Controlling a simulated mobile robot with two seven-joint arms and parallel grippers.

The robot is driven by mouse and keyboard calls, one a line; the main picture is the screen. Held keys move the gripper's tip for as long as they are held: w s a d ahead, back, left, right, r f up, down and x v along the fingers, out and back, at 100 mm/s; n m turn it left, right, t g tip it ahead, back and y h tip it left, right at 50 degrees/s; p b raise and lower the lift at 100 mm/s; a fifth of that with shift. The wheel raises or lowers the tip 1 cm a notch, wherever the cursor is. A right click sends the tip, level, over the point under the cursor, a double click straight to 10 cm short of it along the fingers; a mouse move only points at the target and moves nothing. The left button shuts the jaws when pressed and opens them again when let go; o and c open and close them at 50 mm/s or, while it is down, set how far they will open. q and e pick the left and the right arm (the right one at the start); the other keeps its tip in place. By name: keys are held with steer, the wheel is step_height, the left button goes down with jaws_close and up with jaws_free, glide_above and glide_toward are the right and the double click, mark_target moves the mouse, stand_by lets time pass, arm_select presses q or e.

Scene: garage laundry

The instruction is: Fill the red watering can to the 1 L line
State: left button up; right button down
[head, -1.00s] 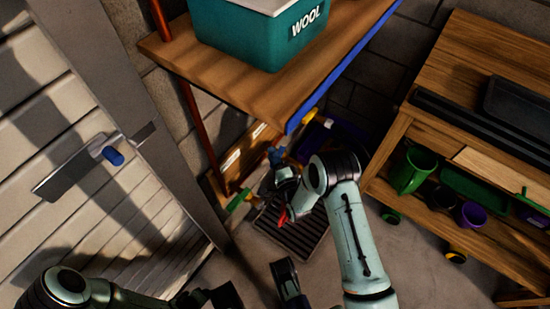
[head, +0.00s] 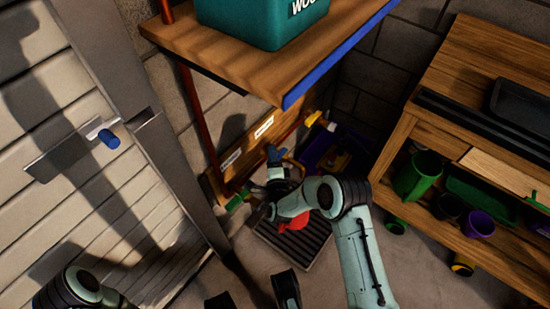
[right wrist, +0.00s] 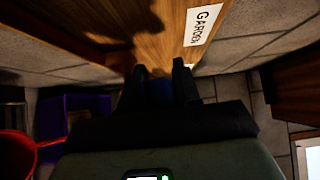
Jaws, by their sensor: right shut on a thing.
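The red watering can (head: 293,222) stands on the dark floor grate (head: 300,246), partly hidden under my right arm. A red curved rim, probably the can's, shows at the lower left of the right wrist view (right wrist: 16,150). My right gripper (head: 275,168) is above and behind the can, at the wall board. It is shut on a blue handle (head: 272,153), which also shows between the fingers in the right wrist view (right wrist: 160,91). My left gripper (head: 254,294) is at the bottom edge, fingers apart and empty. The can's water level and 1 L line are not visible.
A wooden board with labels (head: 250,133), one reading GARDEN in the wrist view, is on the wall. A shelf with a blue edge (head: 335,66) overhangs from above. A purple crate (head: 318,152) stands behind. A workbench (head: 480,60) with a green jug (head: 420,175) is at right.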

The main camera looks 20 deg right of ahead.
steer(key=shift+w+r, duration=0.2)
steer(key=shift+r, duration=0.3)
steer(key=c, duration=1)
jaws_free()
steer(key=shift+s+f, duration=0.15)
steer(key=shift+f, duration=0.1)
arm_select(q)
steer(key=w+r+t+p, duration=0.2)
steer(key=w+r+p, duration=0.1)
steer(key=w, duration=0.4)
steer(key=shift+d+r+m+t+p, duration=0.3)
steer(key=shift+d+r, duration=0.15)
steer(key=shift+r, duration=0.25)
arm_select(e)
steer(key=v, duration=1.3)
steer(key=shift+s, duration=0.25)
